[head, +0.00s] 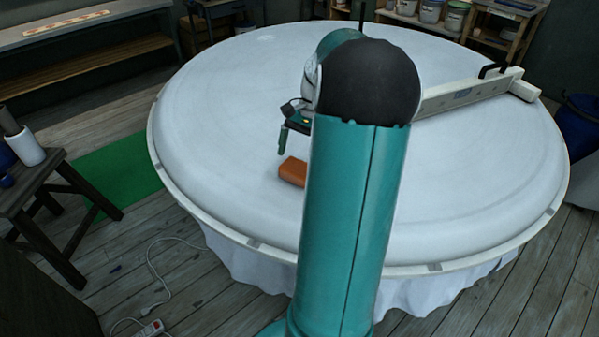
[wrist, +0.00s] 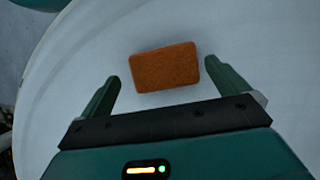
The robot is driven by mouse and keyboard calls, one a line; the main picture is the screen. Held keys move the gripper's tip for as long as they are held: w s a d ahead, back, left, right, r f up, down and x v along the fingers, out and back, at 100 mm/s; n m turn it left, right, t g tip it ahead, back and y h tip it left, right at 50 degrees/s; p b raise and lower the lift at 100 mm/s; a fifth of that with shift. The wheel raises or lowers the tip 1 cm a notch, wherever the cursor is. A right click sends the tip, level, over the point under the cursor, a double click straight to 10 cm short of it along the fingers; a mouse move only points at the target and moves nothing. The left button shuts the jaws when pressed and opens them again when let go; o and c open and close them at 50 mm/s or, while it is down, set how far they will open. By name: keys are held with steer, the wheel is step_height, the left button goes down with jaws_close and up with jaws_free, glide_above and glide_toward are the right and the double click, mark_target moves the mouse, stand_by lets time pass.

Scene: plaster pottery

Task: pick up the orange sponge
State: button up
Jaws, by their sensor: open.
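The orange sponge (head: 291,171) lies flat on the white round table top (head: 225,120), partly hidden behind my arm in the head view. In the wrist view the whole sponge (wrist: 165,67) shows as an orange-brown block, slightly tilted in the picture. My gripper (wrist: 160,82) is open, with one green finger to the left of the sponge and one to the right. There is a gap between each finger and the sponge, and nothing is held. In the head view my gripper (head: 283,140) is near the sponge, mostly hidden by my arm.
A long pale beam with a black handle (head: 470,92) lies across the right side of the table. The rest of the table top is largely clear. A dark stool (head: 45,190) stands at the left, a blue bin (head: 583,125) at the right, and a white cable (head: 155,270) lies on the floor.

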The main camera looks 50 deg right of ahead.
mark_target(296, 170)
steer(key=x, duration=0.5)
steer(key=shift+w+a+f, duration=0.1)
steer(key=shift+w+f, duration=0.05)
steer(key=c, duration=0.7)
steer(key=shift+r, duration=0.65)
steer(key=s+d+r, duration=0.1)
steer(key=r, duration=0.1)
steer(key=s+d+r, duration=0.1)
steer(key=r, duration=0.2)
steer(key=s+d+r, duration=0.1)
steer(key=s+r, duration=0.1)
steer(key=r, duration=0.1)
steer(key=shift+s+d+r, duration=0.1)
steer(key=shift+d, duration=0.1)
steer(key=s+d+r, duration=0.1)
steer(key=s, duration=0.1)
steer(key=s+d+r, duration=0.1)
steer(key=s+d, duration=0.1)
steer(key=s+d+r, duration=0.1)
steer(key=s+d, duration=0.1)
steer(key=shift+s+d+r, duration=0.15)
steer(key=shift+s+r, duration=0.1)
steer(key=shift+s, duration=0.15)
